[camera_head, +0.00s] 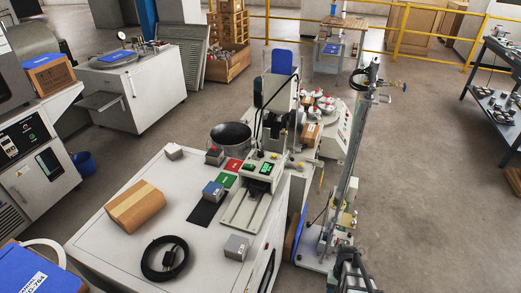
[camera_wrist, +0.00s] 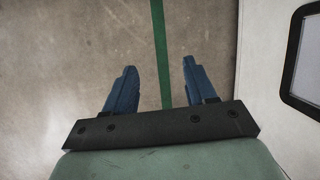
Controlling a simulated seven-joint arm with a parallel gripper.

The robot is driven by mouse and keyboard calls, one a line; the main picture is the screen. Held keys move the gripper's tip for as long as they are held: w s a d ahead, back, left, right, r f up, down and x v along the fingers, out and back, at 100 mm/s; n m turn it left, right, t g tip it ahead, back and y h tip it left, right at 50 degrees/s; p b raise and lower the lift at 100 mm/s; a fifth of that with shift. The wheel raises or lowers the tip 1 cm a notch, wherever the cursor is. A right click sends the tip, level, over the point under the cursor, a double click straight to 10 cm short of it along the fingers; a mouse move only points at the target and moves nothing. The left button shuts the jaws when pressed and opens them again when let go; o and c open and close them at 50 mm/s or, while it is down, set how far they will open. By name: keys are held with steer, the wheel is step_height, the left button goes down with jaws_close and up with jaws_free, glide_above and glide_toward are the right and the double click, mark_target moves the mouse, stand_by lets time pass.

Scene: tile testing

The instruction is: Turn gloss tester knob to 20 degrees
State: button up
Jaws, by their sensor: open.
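My gripper (camera_wrist: 159,75) shows in the wrist view with its two blue fingers spread apart and nothing between them. Beneath it are bare floor and a green floor line. A bench instrument with a lit green display (camera_head: 265,168) stands at the right end of the white bench in the head view. It may be the gloss tester, but I cannot tell for sure. No knob or angle scale can be made out on it at this size. No knob shows near my fingers in the wrist view.
The white bench (camera_head: 105,228) carries a wooden block (camera_head: 137,206), a coiled black cable (camera_head: 165,258) and small grey blocks. A metal bucket (camera_head: 231,135) stands behind it. A pale cabinet side (camera_wrist: 270,95) with a dark-framed panel rises right of my gripper. Open floor (camera_head: 430,190) lies at right.

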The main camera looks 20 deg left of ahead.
steer(key=w+a+r+t, duration=0.1)
steer(key=w+a+r, duration=0.45)
steer(key=w, duration=0.35)
steer(key=w+a+r+t, duration=0.1)
steer(key=w+a+r, duration=0.4)
steer(key=w, duration=0.4)
steer(key=w+a+r+t, duration=0.1)
steer(key=w+a+r, duration=0.3)
steer(key=r, duration=0.2)
steer(key=w+a+r+n, duration=0.1)
steer(key=w+a+r, duration=0.2)
steer(key=r, duration=0.3)
steer(key=w+a+r+t, duration=0.1)
steer(key=w+a+r, duration=0.3)
steer(key=r, duration=0.3)
step_height(320, 180, up, 24)
steer(key=n, duration=0.3)
glide_above(260, 151)
steer(key=shift+y, duration=0.3)
step_height(260, 151, down, 14)
steer(key=shift+d+r, duration=0.1)
steer(key=shift+r, duration=0.15)
steer(key=shift+c, duration=0.4)
jaws_close()
